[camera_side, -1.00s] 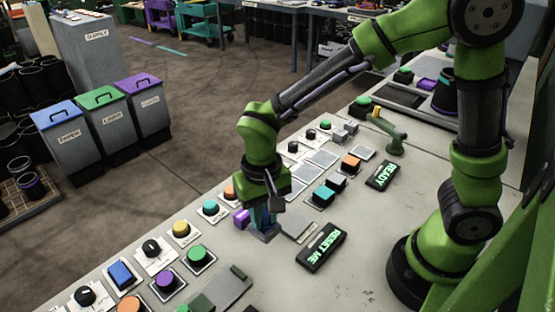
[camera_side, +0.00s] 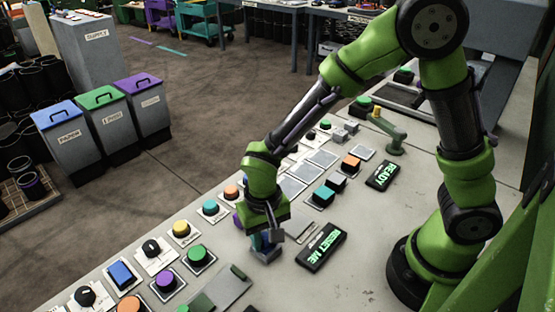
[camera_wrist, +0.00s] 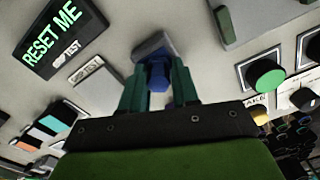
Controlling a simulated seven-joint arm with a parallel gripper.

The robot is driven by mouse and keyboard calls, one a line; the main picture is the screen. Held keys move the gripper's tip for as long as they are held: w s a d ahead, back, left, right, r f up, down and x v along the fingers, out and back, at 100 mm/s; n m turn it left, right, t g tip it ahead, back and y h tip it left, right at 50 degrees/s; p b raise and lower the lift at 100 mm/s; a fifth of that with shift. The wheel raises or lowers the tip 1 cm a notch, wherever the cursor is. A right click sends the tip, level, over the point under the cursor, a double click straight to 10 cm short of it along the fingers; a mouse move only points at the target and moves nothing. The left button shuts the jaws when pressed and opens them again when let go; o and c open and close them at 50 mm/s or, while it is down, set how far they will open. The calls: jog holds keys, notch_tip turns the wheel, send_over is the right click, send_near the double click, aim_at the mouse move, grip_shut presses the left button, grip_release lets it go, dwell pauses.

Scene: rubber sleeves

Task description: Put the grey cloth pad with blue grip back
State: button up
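The grey cloth pad (camera_side: 267,254) with its blue grip is under my gripper (camera_side: 264,240) in the side view, close to the table top. In the wrist view the grey pad (camera_wrist: 152,44) lies just beyond my fingertips, and its blue grip (camera_wrist: 158,76) is between the two teal fingers of my gripper (camera_wrist: 158,84). My gripper is shut on the blue grip. I cannot tell whether the pad touches the table. The fingers hide part of the grip.
The RESET ME sign (camera_side: 321,248) stands close to the right of the pad. A grey-green plate (camera_side: 222,287) lies to the lower left. Green (camera_side: 199,256) and yellow (camera_side: 181,229) buttons stand to the left. The READY sign (camera_side: 383,175) is farther back. Bare table lies in front.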

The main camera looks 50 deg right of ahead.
aim_at(265, 235)
jog(key=shift+o, duration=1.2)
notch_tip(265, 235, up, 12)
jog(key=s+d+r+t+y, duration=0.2)
jog(key=s+d+r+t, duration=0.5)
jog(key=d+r, duration=0.3)
jog(key=d, duration=0.3)
jog(key=shift+r, duration=0.15)
jog(key=shift+c, duration=0.3)
